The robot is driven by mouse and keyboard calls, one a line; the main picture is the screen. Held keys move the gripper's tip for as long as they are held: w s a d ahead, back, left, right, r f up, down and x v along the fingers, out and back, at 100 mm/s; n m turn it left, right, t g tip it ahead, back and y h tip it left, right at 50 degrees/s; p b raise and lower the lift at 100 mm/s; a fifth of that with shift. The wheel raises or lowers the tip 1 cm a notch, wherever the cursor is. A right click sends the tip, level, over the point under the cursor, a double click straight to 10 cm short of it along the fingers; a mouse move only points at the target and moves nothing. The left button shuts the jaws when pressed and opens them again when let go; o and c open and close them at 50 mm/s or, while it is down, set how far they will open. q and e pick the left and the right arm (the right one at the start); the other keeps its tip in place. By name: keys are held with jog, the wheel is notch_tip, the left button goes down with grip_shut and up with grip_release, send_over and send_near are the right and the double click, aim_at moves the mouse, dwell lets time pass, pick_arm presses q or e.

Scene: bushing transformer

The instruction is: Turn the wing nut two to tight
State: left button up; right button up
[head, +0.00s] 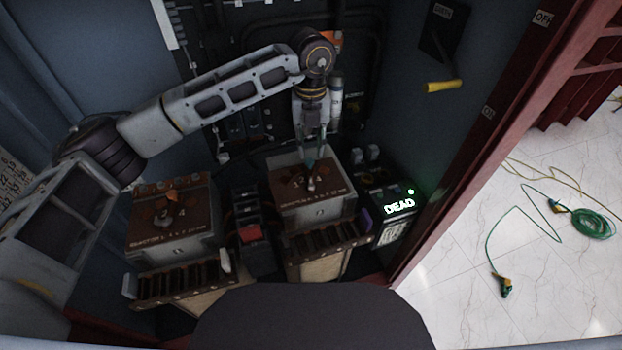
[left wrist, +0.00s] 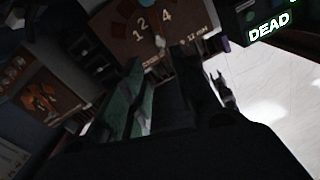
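The right-hand terminal box (head: 335,205) has a brown top with painted numbers and a small pale upright piece (head: 311,184), which may be a wing nut. My left gripper (head: 314,160) points down just above this piece. In the left wrist view the green fingers (left wrist: 160,85) stand apart with a dark gap between them, and the brown top (left wrist: 120,30) shows the numbers 1, 2 and 4. The pale piece (left wrist: 160,42) lies beyond the fingertips; contact cannot be told. My right gripper is not in view.
A lit DEAD indicator (head: 399,206) stands right of the right-hand box. A red-fronted block (head: 250,232) sits between the boxes. A yellow handle (head: 444,86) sticks out of the right wall. Green cable (head: 593,223) lies on the pale floor outside.

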aim_at(311, 182)
pick_arm(q)
jog(key=shift+f+p, duration=0.45)
jog(key=shift+f, duration=6.55)
grip_shut()
